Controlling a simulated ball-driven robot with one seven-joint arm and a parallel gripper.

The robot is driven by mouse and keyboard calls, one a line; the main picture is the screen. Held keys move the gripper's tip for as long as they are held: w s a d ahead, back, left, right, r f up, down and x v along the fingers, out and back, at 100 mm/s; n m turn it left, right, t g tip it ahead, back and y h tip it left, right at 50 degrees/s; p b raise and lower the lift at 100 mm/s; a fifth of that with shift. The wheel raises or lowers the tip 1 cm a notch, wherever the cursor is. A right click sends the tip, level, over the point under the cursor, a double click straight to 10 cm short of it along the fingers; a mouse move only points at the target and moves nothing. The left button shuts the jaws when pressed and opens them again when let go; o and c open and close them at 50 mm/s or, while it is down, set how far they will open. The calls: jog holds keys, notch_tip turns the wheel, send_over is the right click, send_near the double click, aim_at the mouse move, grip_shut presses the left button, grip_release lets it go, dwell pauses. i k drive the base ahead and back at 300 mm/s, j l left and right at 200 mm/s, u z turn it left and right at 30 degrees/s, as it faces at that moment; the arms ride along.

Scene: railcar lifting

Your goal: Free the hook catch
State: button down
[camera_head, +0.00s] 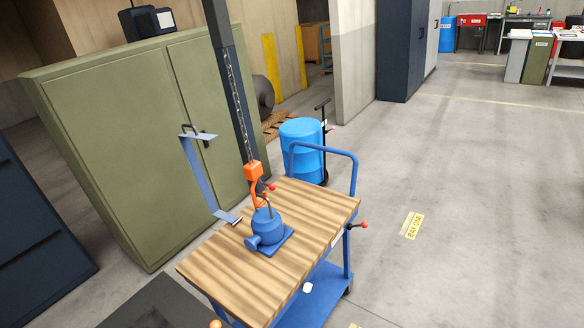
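An orange hook block (254,172) hangs from a chain (236,100) that comes down along a dark post. Below it is an orange hook (258,199) beside a small lever with a red knob (271,187), which looks like the catch. The hook is at the top of a blue pump-like casting (266,228) on a wooden-topped cart. A dark curved loop stands on the casting next to the hook. I cannot tell at this size whether the hook passes through the loop or whether the catch is shut. My gripper is not in view.
The blue cart (333,222) has a push handle and a red-knobbed lever (363,225) on its right. A green cabinet (120,125) stands at left, with a blue-grey bar (199,178) in front. A blue drum (302,146) stands behind. The floor at right is clear.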

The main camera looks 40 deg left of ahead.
aim_at(272, 187)
jog(key=i+l+u, duration=0.15)
jog(key=i, duration=1.15)
jog(key=i+u, duration=0.85)
jog(key=i+j+u, duration=0.1)
jog(key=u, duration=0.3)
jog(key=i+u, duration=0.45)
jog(key=u, duration=0.3)
jog(key=i+l+u, duration=0.1)
jog(key=u, duration=0.3)
jog(key=i+l, duration=0.05)
